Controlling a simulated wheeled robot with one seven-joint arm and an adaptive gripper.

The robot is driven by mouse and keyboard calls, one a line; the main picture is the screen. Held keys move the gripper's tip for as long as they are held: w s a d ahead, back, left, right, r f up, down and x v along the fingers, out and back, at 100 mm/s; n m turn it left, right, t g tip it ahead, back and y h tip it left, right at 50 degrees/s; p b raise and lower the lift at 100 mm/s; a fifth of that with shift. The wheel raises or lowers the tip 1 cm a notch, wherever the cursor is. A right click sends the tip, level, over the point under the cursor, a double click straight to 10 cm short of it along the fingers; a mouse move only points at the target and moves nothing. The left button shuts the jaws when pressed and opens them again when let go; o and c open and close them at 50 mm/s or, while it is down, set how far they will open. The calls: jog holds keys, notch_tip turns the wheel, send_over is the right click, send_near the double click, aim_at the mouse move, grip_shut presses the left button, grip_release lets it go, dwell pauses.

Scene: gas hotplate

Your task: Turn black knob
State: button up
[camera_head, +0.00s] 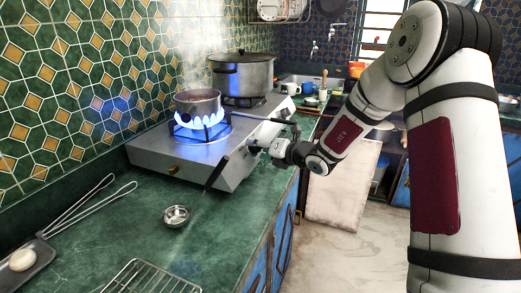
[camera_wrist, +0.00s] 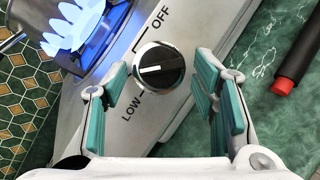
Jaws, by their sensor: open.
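The black knob (camera_wrist: 160,66) has a chrome rim and a white pointer line lying nearly level across its face. It sits on the stove's silver front panel, with "OFF" printed above right and "LOW" below left. My gripper (camera_wrist: 160,78) is open, with one teal-padded finger on each side of the knob. Clear gaps show between the pads and the knob. In the camera_head view my gripper (camera_head: 264,147) is at the stove's front edge, and I cannot make out the knob there. The blue flame (camera_wrist: 72,28) of the near burner is lit.
A small saucepan (camera_head: 198,103) stands over the flame on the gas hotplate (camera_head: 150,152), its handle reaching toward my arm. A large pot (camera_head: 242,75) is on the far burner. A black stick with a red tip (camera_wrist: 283,86) lies right of my gripper.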

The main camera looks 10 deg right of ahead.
jog(key=shift+c, duration=0.5)
jog(key=c, duration=1)
jog(key=shift+c, duration=0.2)
jog(key=n+b, duration=0.1)
jog(key=n+y+b, duration=0.1)
jog(key=n, duration=0.1)
jog(key=n+y+b, duration=0.1)
jog(key=shift+w+d+f+n+b, duration=0.1)
jog(key=shift+d+f+n+b, duration=0.2)
jog(key=shift+f+n, duration=0.1)
jog(key=n+y+b, duration=0.1)
jog(key=n, duration=0.2)
jog(key=n+g+y+b, duration=0.1)
jog(key=n+y, duration=0.1)
jog(key=shift+w+d+n+b, duration=0.1)
jog(key=shift+n+b, duration=0.2)
jog(key=shift+n, duration=0.1)
